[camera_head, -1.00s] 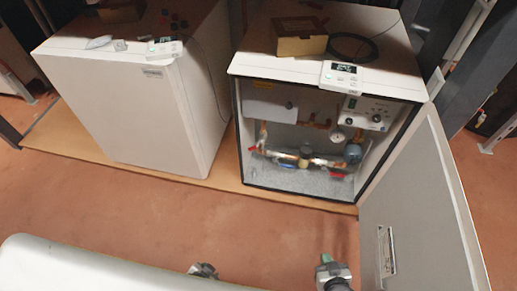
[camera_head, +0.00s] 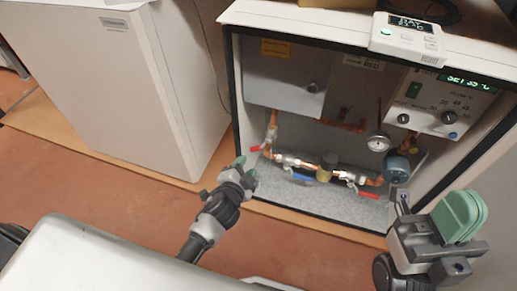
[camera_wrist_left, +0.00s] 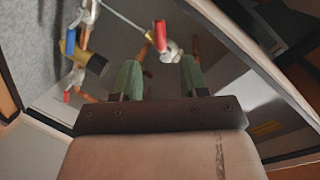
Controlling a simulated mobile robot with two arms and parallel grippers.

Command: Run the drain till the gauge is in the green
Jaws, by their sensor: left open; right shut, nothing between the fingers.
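The gauge (camera_head: 378,143) is a small round white dial inside the open cabinet; its needle and any green zone are too small to read. Below it runs copper pipework with a left red handle (camera_head: 257,148), a blue handle (camera_head: 302,175) and a right red handle (camera_head: 368,194). I cannot tell which one is the drain. My left gripper (camera_head: 245,172) is open just in front of the left red handle. In the left wrist view a red handle (camera_wrist_left: 160,35) shows beyond and between the open green fingers (camera_wrist_left: 160,76). My right gripper (camera_head: 432,218) is shut and empty, before the cabinet's right side.
The cabinet door stands open at right. A control panel (camera_head: 440,104) with knobs and a grey box (camera_head: 283,82) are inside. A white thermostat (camera_head: 408,38) sits on top. A closed white unit (camera_head: 118,85) stands at left.

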